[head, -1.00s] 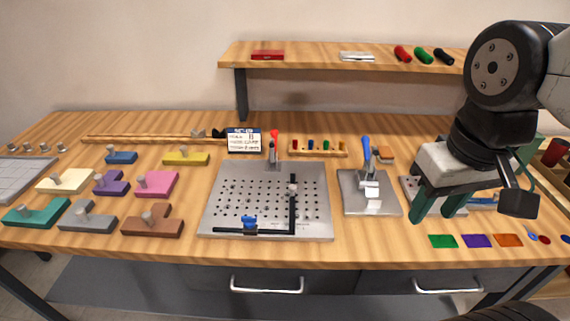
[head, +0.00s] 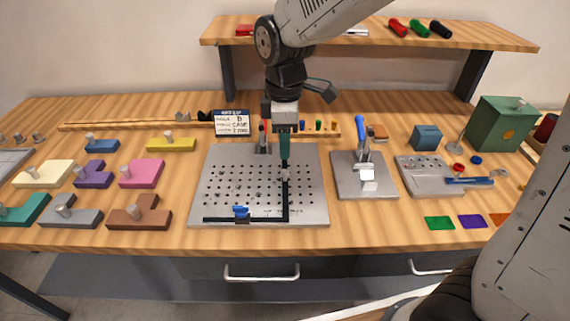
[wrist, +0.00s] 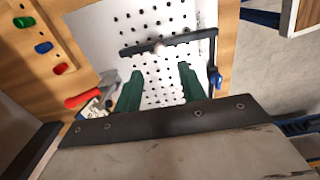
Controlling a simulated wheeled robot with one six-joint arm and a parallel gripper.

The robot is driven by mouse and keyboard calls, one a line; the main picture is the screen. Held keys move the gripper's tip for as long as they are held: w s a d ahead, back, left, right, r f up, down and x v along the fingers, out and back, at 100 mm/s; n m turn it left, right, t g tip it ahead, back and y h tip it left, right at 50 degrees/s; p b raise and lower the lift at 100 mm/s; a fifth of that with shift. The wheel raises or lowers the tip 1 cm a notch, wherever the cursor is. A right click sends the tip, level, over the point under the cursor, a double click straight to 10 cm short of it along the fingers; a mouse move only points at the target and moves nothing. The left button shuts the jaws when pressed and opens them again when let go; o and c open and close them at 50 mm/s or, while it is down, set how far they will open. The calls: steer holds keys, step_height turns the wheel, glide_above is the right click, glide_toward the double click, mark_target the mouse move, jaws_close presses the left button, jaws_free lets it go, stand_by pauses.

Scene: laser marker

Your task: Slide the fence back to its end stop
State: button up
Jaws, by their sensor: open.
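The perforated metal plate (head: 215,180) lies mid-bench and fills the middle of the wrist view (wrist: 185,15). The black fence bar (head: 286,200) with a pale round knob (head: 285,174) runs front to back on its right side. It meets a black bar (head: 262,220) along the front edge, which carries a blue clamp-like piece (head: 241,211). My gripper (head: 285,157) points down over the plate, just behind the knob. In the wrist view my gripper (wrist: 158,78) has its green fingers apart with nothing between; the fence bar (wrist: 185,40) and knob (wrist: 158,47) lie beyond the tips.
A red-handled toggle clamp (head: 263,138) stands at the plate's back edge, close to my gripper. A blue-handled clamp (head: 361,135) on its own plate stands to the right. Coloured blocks with knobs, such as the pink one (head: 141,174), fill the left side.

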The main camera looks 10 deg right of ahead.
mark_target(285, 171)
step_height(285, 171, down, 8)
steer(key=shift+r, duration=0.15)
stand_by(0.3)
jaws_close()
